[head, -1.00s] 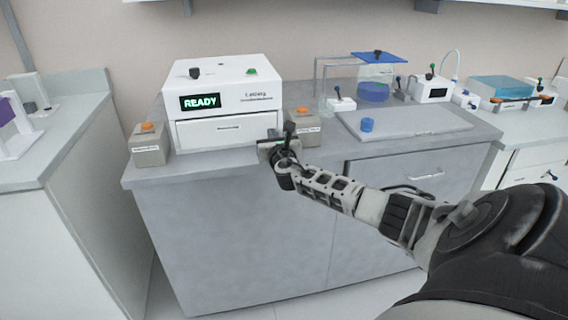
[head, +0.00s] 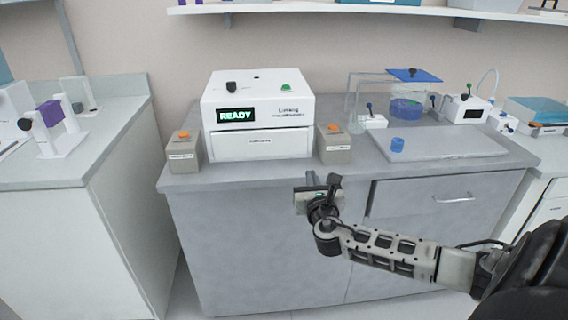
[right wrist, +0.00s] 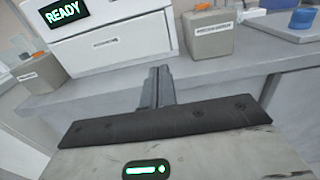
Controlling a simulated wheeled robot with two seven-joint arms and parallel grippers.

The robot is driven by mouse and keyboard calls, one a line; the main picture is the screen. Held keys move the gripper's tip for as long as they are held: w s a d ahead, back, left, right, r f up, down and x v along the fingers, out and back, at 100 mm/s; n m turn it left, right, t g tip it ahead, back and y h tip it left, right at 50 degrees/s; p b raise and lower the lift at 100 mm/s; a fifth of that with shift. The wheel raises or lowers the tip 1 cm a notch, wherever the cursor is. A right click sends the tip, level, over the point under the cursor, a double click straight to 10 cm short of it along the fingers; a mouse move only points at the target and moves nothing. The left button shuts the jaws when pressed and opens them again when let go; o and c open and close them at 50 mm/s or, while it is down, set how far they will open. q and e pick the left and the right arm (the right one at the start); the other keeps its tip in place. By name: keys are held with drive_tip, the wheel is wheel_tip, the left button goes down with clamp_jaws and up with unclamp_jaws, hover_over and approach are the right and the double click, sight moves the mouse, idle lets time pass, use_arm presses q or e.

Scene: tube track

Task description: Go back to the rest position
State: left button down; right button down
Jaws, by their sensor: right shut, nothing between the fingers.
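My right gripper (head: 312,180) is in front of the grey bench's front edge, below the right-hand grey box, in the head view. In the right wrist view its two fingers (right wrist: 159,84) are together with nothing between them, apart from the bench edge. My right arm comes in from the lower right. My left gripper is not in view. The white machine (head: 262,112) with a green READY display stands on the grey bench (head: 230,180), its drawer front flush.
Grey boxes with orange tops stand left (head: 184,150) and right (head: 333,143) of the machine. A grey tray (head: 455,145) with a blue cup (head: 397,144) lies to the right. A white side bench (head: 110,150) stands at left. The floor gap between benches is narrow.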

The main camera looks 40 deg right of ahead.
drive_tip(key=s+a+f+m+g+y, duration=0.25)
drive_tip(key=s+a+f+m, duration=0.2)
drive_tip(key=a+f, duration=0.35)
drive_tip(key=s+a+f+m+g+y, duration=0.1)
drive_tip(key=s+a+f+m+y, duration=0.35)
drive_tip(key=a+f, duration=0.3)
drive_tip(key=s+a+m+y, duration=0.3)
drive_tip(key=s+a+m, duration=0.2)
drive_tip(key=a+m, duration=0.3)
drive_tip(key=s+a+m+g+y, duration=0.1)
drive_tip(key=s+a+m+y, duration=0.1)
drive_tip(key=s+a+m, duration=0.4)
drive_tip(key=a+m, duration=0.2)
drive_tip(key=m, duration=0.1)
drive_tip(key=shift+s+a+f+m+y, duration=0.2)
drive_tip(key=shift+a+f+m+y, duration=0.05)
drive_tip(key=shift+m+y, duration=0.15)
